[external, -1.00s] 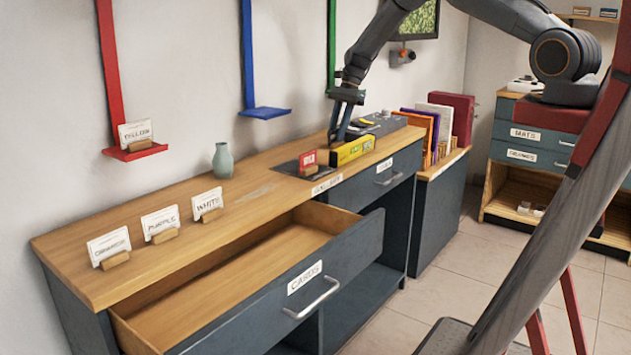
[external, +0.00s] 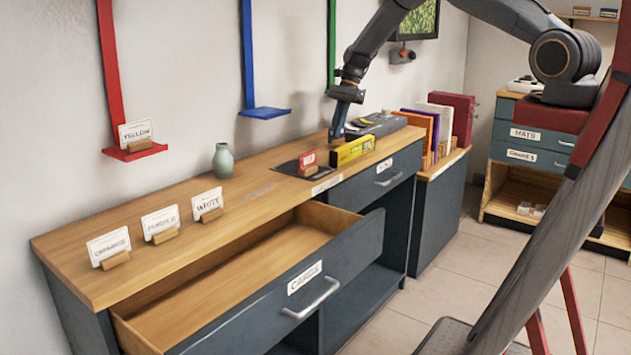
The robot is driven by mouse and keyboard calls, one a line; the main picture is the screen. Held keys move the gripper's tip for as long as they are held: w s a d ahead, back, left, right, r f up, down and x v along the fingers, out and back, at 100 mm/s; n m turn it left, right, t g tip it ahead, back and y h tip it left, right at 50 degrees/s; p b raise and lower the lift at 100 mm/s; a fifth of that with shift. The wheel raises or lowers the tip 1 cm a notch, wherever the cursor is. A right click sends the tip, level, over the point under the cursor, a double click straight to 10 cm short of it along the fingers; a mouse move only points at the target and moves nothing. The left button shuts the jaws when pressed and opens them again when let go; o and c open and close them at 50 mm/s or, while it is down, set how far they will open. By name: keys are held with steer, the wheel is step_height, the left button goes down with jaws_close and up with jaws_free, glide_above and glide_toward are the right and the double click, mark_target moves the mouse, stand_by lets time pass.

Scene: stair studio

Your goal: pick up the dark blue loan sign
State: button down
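My gripper (external: 338,132) points down over the far part of the wooden counter, just left of and behind a yellow box (external: 353,151). Its fingers look narrow and bluish at this size, and I cannot tell whether they are open, shut or holding something. I cannot make out a dark blue loan sign for certain; anything between or behind the fingers is too small or hidden. A small red sign (external: 308,160) stands in a wooden holder on a dark mat to the left of the yellow box.
White cards reading ORANGE (external: 108,245), PURPLE (external: 160,222) and WHITE (external: 207,203) stand along the counter (external: 255,195). A green vase (external: 222,160) is behind them. The CARDS drawer (external: 310,275) is pulled open. A dark grey device (external: 378,124) lies right of my gripper, with upright folders (external: 420,125) beyond.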

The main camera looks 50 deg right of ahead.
step_height(320, 180, up, 9)
steer(key=b, duration=0.2)
steer(key=shift+f+b, duration=0.1)
steer(key=shift+b, duration=0.3)
